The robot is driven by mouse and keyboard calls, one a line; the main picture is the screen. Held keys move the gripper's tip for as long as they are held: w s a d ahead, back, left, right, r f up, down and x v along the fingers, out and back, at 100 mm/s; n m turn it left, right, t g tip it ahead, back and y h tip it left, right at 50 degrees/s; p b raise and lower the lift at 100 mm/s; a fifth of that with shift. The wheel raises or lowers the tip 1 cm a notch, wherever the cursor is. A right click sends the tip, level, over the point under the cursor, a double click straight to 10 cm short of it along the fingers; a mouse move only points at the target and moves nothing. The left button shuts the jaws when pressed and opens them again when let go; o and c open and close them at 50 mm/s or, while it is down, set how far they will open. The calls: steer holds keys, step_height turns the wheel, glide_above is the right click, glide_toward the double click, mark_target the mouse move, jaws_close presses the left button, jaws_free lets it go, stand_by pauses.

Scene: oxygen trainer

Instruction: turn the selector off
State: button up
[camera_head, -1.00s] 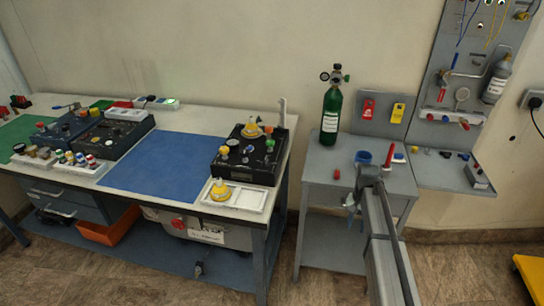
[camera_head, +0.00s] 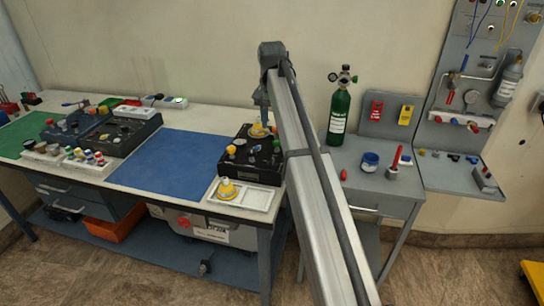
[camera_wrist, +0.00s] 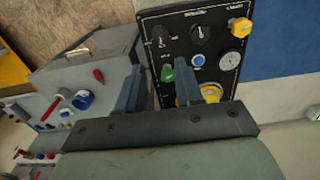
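The black trainer panel (camera_head: 264,174) stands on the right end of the workbench. In the wrist view its face (camera_wrist: 182,50) carries two black pointer knobs, one at left (camera_wrist: 160,36) and one at right (camera_wrist: 201,34). It also has a yellow knob (camera_wrist: 240,27), a green knob (camera_wrist: 167,73), a blue button (camera_wrist: 198,61) and a round gauge (camera_wrist: 229,60). The labels are too small to read, so I cannot tell which knob is the selector. My gripper (camera_wrist: 162,88) is open over the panel, its two blue-grey fingers apart. It also shows in the head view (camera_head: 262,112).
A white tray with a yellow-topped piece (camera_head: 257,197) lies in front of the panel. A blue mat (camera_head: 175,165) is to its left. A green oxygen cylinder (camera_head: 339,115) stands on the grey side table (camera_head: 350,195) to the right. My arm hides the panel's right side.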

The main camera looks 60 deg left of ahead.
mark_target(272, 159)
step_height(272, 159, down, 14)
steer(key=shift+r, duration=0.2)
stand_by(0.4)
jaws_close()
stand_by(0.4)
